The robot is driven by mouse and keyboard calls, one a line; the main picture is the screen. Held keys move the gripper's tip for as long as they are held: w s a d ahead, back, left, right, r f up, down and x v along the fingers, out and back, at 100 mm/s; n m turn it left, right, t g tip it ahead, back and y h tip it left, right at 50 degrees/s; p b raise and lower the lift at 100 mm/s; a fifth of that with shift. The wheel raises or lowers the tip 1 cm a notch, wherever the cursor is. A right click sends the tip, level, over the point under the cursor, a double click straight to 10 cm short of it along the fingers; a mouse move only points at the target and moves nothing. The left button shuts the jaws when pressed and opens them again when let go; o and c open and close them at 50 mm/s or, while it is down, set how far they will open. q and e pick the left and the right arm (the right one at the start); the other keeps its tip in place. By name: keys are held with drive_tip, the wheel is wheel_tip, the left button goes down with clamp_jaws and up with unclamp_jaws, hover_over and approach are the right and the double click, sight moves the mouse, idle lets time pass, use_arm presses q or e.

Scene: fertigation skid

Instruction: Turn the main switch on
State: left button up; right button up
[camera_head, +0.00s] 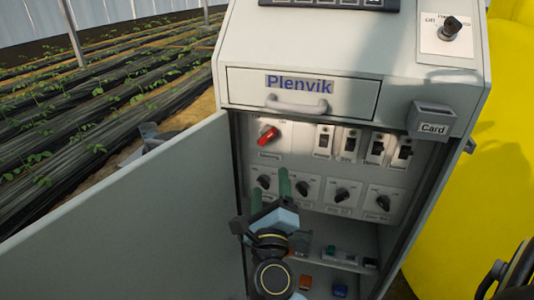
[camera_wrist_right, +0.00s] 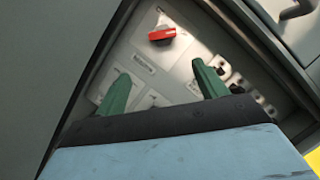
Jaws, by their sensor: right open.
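A red rotary switch (camera_head: 267,135) is on a pale panel at the upper left inside the open cabinet. Its small label is too blurred to read surely. It also shows at the top of the right wrist view (camera_wrist_right: 162,33), its handle lying roughly across. My right gripper (camera_head: 270,182) is open and empty in front of the cabinet, below the red switch. Its green fingers point toward the panel, and the switch lies beyond the gap between them in the wrist view (camera_wrist_right: 161,72). A grey part behind the door, perhaps my left gripper (camera_head: 150,135), is mostly hidden.
The open door (camera_head: 130,210) stands left of the cabinet. Black knobs (camera_head: 342,195) and rocker switches (camera_head: 349,141) fill the panel. Above are a drawer handle (camera_head: 297,105), a card holder (camera_head: 432,118) and another black knob (camera_head: 451,28). A yellow tank (camera_head: 510,110) stands right.

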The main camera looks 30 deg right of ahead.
sight(266, 139)
drive_tip(key=shift+t, duration=0.3)
drive_tip(key=x, duration=0.8)
drive_tip(key=r+x, duration=0.1)
drive_tip(key=x, duration=0.3)
drive_tip(key=shift+w+a+r, duration=0.1)
drive_tip(key=shift+a, duration=0.2)
use_arm(q)
drive_tip(key=shift+w+d+r, duration=0.1)
drive_tip(key=shift+d+r, duration=0.4)
drive_tip(key=shift+r, duration=0.35)
use_arm(e)
drive_tip(key=shift+x, duration=0.8)
drive_tip(key=c, duration=0.9)
use_arm(q)
drive_tip(key=shift+w+d+r+b, duration=0.3)
drive_tip(key=shift+w+r, duration=0.15)
drive_tip(key=shift+r, duration=0.25)
drive_tip(key=shift+w+d+r+b, duration=0.15)
drive_tip(key=shift+w+r+b, duration=0.2)
drive_tip(key=shift+r, duration=0.35)
use_arm(e)
drive_tip(key=shift+m, duration=0.5)
drive_tip(key=shift+c, duration=0.3)
